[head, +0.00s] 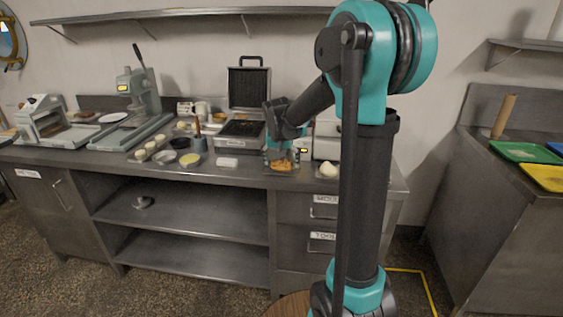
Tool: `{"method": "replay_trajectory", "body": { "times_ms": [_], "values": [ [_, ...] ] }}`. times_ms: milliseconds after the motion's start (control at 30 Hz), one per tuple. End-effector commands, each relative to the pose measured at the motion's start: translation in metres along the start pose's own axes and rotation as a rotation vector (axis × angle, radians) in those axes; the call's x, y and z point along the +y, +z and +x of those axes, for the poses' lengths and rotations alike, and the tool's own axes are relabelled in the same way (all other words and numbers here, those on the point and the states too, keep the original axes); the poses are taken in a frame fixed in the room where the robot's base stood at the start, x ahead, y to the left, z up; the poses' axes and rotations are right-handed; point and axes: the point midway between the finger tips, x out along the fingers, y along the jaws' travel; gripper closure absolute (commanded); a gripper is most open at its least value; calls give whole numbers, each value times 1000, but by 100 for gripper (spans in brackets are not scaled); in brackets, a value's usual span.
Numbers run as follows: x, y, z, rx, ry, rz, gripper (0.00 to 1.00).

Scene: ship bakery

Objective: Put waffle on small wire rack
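My arm reaches over the steel counter, and my gripper (281,155) points down near the counter's front edge, right of the open waffle iron (249,90). An orange-brown piece (283,165), which looks like the waffle, shows right at or below the fingertips. I cannot tell whether the fingers touch it or are around it. The fingers are small and dark here, so their opening is unclear. I cannot make out the small wire rack; it may be too small to tell or hidden by my arm.
Left of my gripper stand a small white block (228,162), a yellow-filled bowl (190,160) and a dark utensil pot (199,144). A pale round lump (328,169) lies to the right. A press (137,92) stands further left. Green (525,152) and yellow trays (545,177) lie on the right counter.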

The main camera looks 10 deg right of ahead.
Motion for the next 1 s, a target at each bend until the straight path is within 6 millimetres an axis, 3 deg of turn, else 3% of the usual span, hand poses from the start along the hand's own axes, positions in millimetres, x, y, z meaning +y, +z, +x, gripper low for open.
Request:
{"method": "replay_trajectory", "body": {
  "times_ms": [467, 1000],
  "values": [
    [0, -1, -6, 0, 0, 0, 6],
    [0, 0, -103, 0, 0, -1, 6]
  ]
}}
